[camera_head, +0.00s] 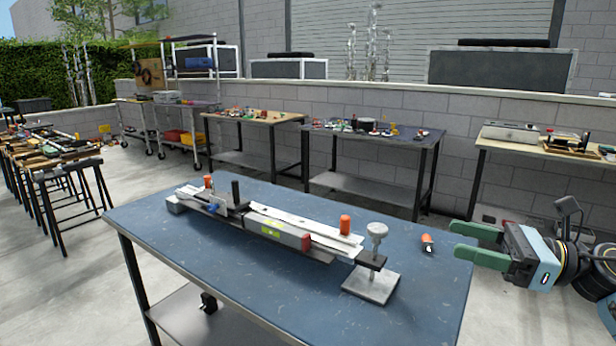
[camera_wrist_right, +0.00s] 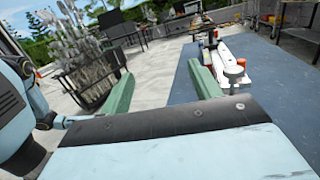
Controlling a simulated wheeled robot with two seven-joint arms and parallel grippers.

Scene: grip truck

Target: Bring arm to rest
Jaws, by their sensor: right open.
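My right gripper (camera_head: 478,243) is at the right end of the blue-topped workbench (camera_head: 190,250), with its two green fingers apart and nothing between them. The fingers point left, toward the bench's right edge. In the right wrist view the open fingers (camera_wrist_right: 160,88) show on either side, with floor and the bench edge beyond. A long white and grey clamp-like truck assembly (camera_head: 270,228) with orange knobs lies on the bench. A grey metal plate (camera_head: 371,283) with a round-topped post sits at its right end. My left gripper is not in view.
A small orange-tipped item (camera_head: 427,243) lies on the bench near my right gripper. More tables with tools stand along the block wall (camera_head: 460,140), including a wooden-topped table (camera_head: 550,152) behind my right arm. The bench's front left surface is clear.

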